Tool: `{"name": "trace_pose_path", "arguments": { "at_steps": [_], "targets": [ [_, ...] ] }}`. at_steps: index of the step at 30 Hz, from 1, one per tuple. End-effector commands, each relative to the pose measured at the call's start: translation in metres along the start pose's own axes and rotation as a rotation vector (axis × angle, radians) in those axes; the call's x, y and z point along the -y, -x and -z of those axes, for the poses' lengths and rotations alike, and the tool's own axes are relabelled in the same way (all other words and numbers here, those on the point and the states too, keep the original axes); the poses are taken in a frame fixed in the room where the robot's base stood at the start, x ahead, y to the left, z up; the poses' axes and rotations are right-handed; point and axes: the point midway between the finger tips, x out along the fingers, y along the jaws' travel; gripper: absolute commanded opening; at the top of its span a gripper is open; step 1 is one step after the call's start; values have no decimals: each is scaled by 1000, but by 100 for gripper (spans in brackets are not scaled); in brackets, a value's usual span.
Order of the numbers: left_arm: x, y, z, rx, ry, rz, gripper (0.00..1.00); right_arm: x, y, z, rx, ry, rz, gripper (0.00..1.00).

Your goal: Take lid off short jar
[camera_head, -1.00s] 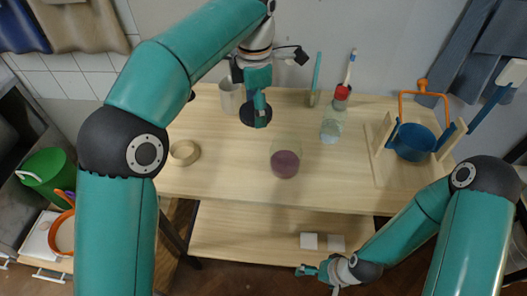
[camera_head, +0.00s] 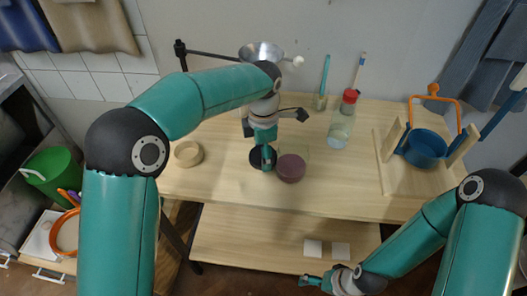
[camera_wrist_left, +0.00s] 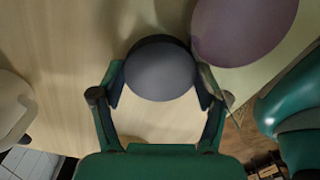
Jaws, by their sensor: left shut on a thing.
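The short jar (camera_head: 291,168), clear-walled with purple contents, stands in the middle of the table. It also shows at the upper right of the left wrist view (camera_wrist_left: 243,28), with no lid over the purple. My left gripper (camera_head: 266,158) is shut on a round dark lid (camera_head: 256,157), just left of the jar. In the left wrist view the lid (camera_wrist_left: 160,70) sits between both fingertips. I cannot tell whether the lid touches the table. My right gripper (camera_head: 308,281) hangs low near the lower shelf, too small to read its fingers.
A tall clear jar with a red top (camera_head: 341,125) stands behind and right. A blue pot (camera_head: 424,148) in a wooden stand is at the right. A tan ring (camera_head: 188,154) lies at the left. The table's front middle is clear.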

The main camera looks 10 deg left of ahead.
Motion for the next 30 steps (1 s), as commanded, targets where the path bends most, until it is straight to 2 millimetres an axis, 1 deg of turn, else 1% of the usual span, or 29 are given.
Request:
{"name": "trace_pose_path", "arguments": {
  "at_steps": [5,8,9,11,12,13,23,26,30],
  "targets": [
    [0,0,0,0,0,-1,32,0,0,0,0,0,0,100],
    [0,-3,0,0,0,0,32,-1,-2,0,0,0,0,100],
    [0,-2,0,0,0,-1,79,0,-2,0,0,0,0,100],
    [0,-2,0,0,0,0,89,0,-1,0,0,0,0,100],
    [0,-2,0,0,0,0,96,0,-1,0,0,0,0,100],
    [0,-2,0,0,0,0,99,0,-1,0,0,0,0,100],
    [0,0,0,0,0,-1,99,0,-1,0,0,0,0,100],
    [0,4,-1,1,-1,-2,99,0,1,0,0,0,0,100],
    [-1,19,-1,2,-2,-4,99,0,1,0,0,0,0,100]
  ]
}}
